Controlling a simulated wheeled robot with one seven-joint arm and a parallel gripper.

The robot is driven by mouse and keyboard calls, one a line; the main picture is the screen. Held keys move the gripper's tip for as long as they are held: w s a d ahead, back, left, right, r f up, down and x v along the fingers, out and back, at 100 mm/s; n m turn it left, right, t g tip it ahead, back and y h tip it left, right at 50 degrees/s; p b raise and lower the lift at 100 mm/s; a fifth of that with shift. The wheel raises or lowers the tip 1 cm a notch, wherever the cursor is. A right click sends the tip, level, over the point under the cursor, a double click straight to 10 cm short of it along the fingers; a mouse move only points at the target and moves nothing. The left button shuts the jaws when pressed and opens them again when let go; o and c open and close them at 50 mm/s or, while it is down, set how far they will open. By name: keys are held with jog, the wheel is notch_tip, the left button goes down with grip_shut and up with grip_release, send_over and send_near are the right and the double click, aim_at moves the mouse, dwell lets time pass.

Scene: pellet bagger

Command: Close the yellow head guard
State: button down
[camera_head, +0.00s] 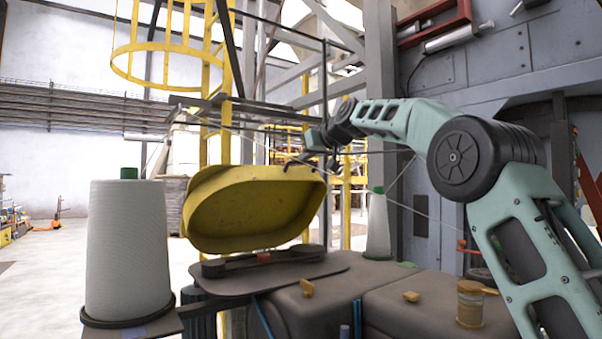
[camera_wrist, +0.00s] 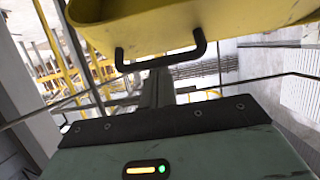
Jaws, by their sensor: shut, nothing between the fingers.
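The yellow head guard (camera_head: 257,208) is tilted up above the sewing head, its hollow inner side facing the head camera. In the wrist view the guard (camera_wrist: 190,22) fills the top, with a black bar handle (camera_wrist: 160,64) on its near edge. My gripper (camera_head: 308,157) is at the guard's upper right edge in the head view. In the wrist view my gripper (camera_wrist: 157,88) is shut and empty, its fingertips right by the handle's bar. I cannot tell whether they touch it.
Below the guard is a dark machine bed (camera_head: 290,268) with a belt and pulleys. A large white thread cone (camera_head: 127,240) stands at left, a smaller cone (camera_head: 378,228) behind at right. Thin threads cross near my arm. A yellow caged ladder (camera_head: 165,55) rises behind.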

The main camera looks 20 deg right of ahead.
jog(key=s+d+f+t+b, duration=0.2)
jog(key=s+f+b, duration=1.1)
jog(key=b, duration=2.2)
jog(key=shift+s+d+f+t+y, duration=0.4)
jog(key=shift+f+t, duration=0.5)
jog(key=shift+f, duration=1.15)
jog(key=shift+r, duration=0.1)
